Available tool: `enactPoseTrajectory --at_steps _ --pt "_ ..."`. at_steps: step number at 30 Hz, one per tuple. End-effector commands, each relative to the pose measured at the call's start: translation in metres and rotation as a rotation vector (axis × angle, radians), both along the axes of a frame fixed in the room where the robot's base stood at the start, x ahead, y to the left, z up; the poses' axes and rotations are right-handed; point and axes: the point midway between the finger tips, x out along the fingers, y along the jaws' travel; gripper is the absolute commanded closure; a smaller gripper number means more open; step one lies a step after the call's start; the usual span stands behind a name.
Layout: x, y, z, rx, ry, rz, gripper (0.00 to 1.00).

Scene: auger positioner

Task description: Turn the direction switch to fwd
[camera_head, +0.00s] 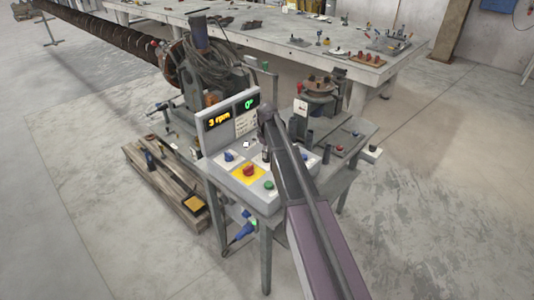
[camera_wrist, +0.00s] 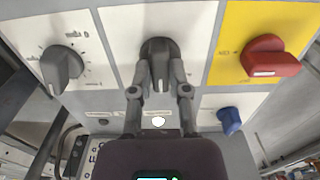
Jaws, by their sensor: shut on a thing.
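In the wrist view, a dark grey switch knob (camera_wrist: 158,52) sits on the middle white plate of the control panel. My gripper (camera_wrist: 160,72) has one finger on each side of this knob and is shut on it. The knob's handle points down in the picture, toward my palm. I cannot read any fwd marking or label beside it, so its setting is unclear. In the head view, my arm hides part of the grey control box (camera_head: 228,178), and the held knob is hard to make out.
Close by are a grey dial (camera_wrist: 60,66) on the left, a red knob (camera_wrist: 268,58) on a yellow plate on the right, and a blue knob (camera_wrist: 230,120) below it. The box's display (camera_head: 219,117) reads "3 rpm" and "0°". A long workbench (camera_head: 300,52) stands behind.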

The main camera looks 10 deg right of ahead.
Motion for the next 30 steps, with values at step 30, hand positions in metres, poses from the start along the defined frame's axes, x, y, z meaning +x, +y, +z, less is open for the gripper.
enactPoseTrajectory --at_steps 30 --pt "-0.0016 0.0005 -0.0004 0.002 0.003 -0.509 1.0"
